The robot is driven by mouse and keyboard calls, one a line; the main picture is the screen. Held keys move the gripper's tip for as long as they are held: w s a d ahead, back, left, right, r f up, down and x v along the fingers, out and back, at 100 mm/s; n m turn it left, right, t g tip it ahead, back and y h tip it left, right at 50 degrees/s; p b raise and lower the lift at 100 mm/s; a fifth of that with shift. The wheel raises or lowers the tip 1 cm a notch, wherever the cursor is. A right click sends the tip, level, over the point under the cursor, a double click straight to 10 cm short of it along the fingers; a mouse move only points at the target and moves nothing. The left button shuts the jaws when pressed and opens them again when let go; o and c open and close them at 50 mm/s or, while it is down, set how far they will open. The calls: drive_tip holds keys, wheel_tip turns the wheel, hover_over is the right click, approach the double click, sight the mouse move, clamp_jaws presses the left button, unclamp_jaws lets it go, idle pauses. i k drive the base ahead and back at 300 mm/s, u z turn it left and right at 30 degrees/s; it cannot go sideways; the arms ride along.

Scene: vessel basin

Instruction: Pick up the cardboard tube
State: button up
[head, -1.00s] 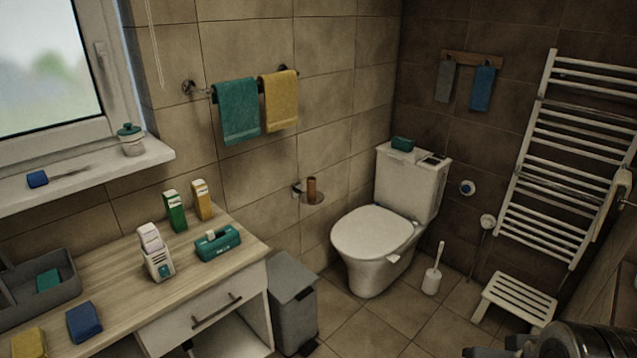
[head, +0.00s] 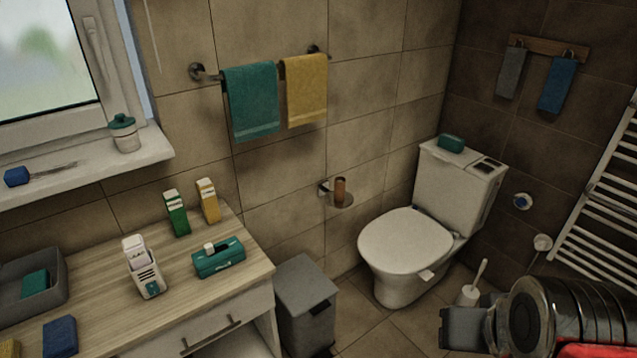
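The cardboard tube (head: 340,191) is a short brown cylinder. It stands upright on a small round metal wall holder (head: 337,203), left of the toilet, in the head view. My arm shows at the lower right, and a dark grey block at its left end looks like my gripper (head: 460,328). It is well to the right of the tube, nearer the camera and apart from it. I cannot make out its fingers or whether it is open or shut.
The toilet (head: 405,240) stands right of the holder. A grey bin (head: 303,285) stands below and left of it. The wooden counter (head: 200,300) with boxes is at left. Towels (head: 306,90) hang above. A toilet brush (head: 472,290) stands near my arm.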

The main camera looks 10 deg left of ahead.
sight(340, 187)
drive_tip(key=u, duration=0.4)
drive_tip(key=i, duration=0.6)
drive_tip(key=u, duration=0.7)
drive_tip(key=i, duration=0.55)
drive_tip(key=u, duration=0.35)
